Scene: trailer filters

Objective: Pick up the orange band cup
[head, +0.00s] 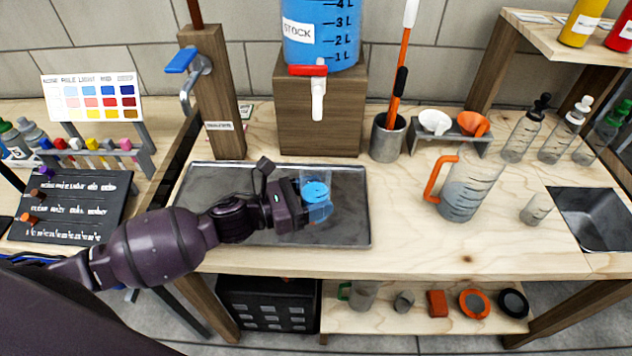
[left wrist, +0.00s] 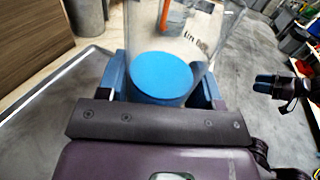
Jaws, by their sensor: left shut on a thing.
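A clear cup (head: 318,205) with blue liquid in it is over the right part of the metal tray, below the blue tank's red tap. My left gripper (head: 303,208) is shut on this cup from the left. In the left wrist view the clear cup (left wrist: 172,45) is upright between the blue fingers, with blue liquid and dark print on its wall. No orange band shows on it; the gripper hides its lower part. I cannot tell whether its base touches the tray. My right gripper (left wrist: 268,84) shows small at the right of the left wrist view; its jaw opening is unclear.
The front middle of the bench is clear.

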